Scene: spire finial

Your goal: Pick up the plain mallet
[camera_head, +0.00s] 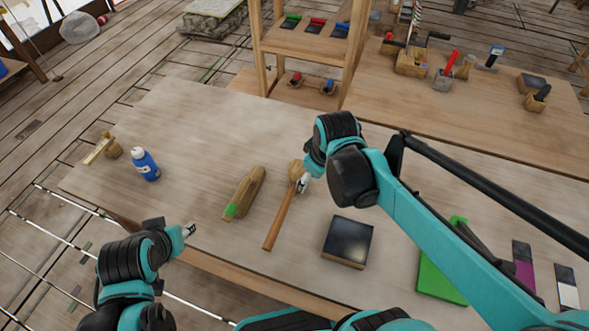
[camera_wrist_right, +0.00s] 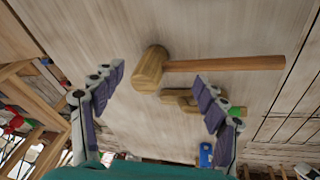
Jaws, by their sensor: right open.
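The plain mallet lies on the wooden table, its head (camera_head: 295,168) partly behind my right gripper and its brown handle (camera_head: 279,221) pointing toward the near edge. In the right wrist view its barrel-shaped head (camera_wrist_right: 150,70) and handle (camera_wrist_right: 225,63) show clearly, with the handle running right. My right gripper (camera_head: 302,184) is at the mallet head. It is open, and in the wrist view its fingers (camera_wrist_right: 159,76) spread on either side of the head with nothing gripped. My left gripper (camera_head: 190,230) is near the table's front left edge, away from the mallet; its opening is too small to judge.
A wooden tool with a green end (camera_head: 245,192) lies just left of the mallet. A dark square block (camera_head: 347,241) is to its right. A blue bottle (camera_head: 146,165) stands at the left, and a green board (camera_head: 440,279) lies at the right. A wooden shelf (camera_head: 304,45) stands behind.

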